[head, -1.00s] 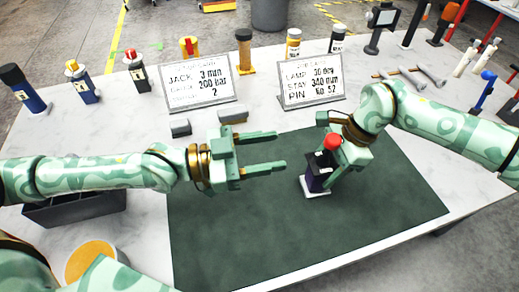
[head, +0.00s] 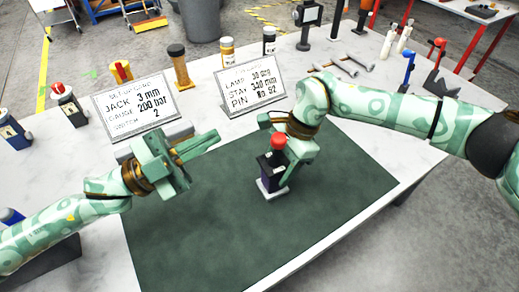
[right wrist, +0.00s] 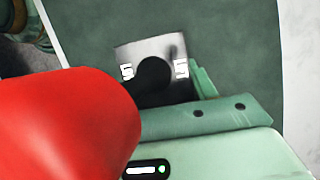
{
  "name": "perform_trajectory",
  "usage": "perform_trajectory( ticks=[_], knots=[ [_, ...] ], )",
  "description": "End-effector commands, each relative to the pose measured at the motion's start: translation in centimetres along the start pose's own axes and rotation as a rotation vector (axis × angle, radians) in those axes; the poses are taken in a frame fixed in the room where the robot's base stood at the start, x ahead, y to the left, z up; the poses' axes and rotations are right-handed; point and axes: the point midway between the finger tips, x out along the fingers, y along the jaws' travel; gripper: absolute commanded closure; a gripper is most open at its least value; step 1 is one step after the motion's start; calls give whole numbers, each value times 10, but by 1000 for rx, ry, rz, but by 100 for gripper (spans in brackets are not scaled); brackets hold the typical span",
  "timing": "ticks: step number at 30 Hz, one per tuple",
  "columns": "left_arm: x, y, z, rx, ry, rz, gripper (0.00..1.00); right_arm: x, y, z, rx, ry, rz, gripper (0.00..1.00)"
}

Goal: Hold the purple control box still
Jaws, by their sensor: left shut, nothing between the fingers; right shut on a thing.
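The purple control box (head: 268,174) stands upright on the dark green mat, on a pale base, with a red knob (head: 278,142) on top. My right gripper (head: 286,174) is shut on the box from its right side and hides part of it. In the right wrist view the red knob (right wrist: 70,120) fills the lower left, close to the camera, beside a green part of my gripper. My left gripper (head: 212,145) is shut and empty, above the mat's back left part, apart from the box.
Two setup cards, one reading JACK (head: 137,101) and one reading LAMP (head: 249,86), stand behind the mat (head: 215,235). Several bottles and knobbed boxes line the table's back and left. Metal rods lie at the back right. The mat's front is clear.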

Motion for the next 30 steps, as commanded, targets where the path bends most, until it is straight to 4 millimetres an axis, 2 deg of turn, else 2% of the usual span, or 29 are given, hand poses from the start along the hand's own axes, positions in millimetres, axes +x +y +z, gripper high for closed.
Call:
perform_trajectory(
  ticks=[3, 9, 13, 18, 23, 30],
  knots=[
    [-4, 2, -4, 242, 67, 53, 100, -1, 0, 0, 0, -1, -2, 86],
    [-16, 19, 4, 566, 130, 227, 100, -1, -1, 0, 0, -1, -2, 86],
    [-24, 32, 12, 671, 151, 337, 100, -1, -1, 0, 0, -1, -2, 86],
    [-27, 48, 14, 703, 177, 413, 100, -1, -1, 0, -1, -1, -2, 86],
    [-10, 56, 12, 693, 184, 413, 100, -1, -1, 0, -1, -1, -2, 86],
    [36, 77, 10, 691, 185, 411, 100, -1, -1, 0, -1, -1, -2, 86]
  ],
)
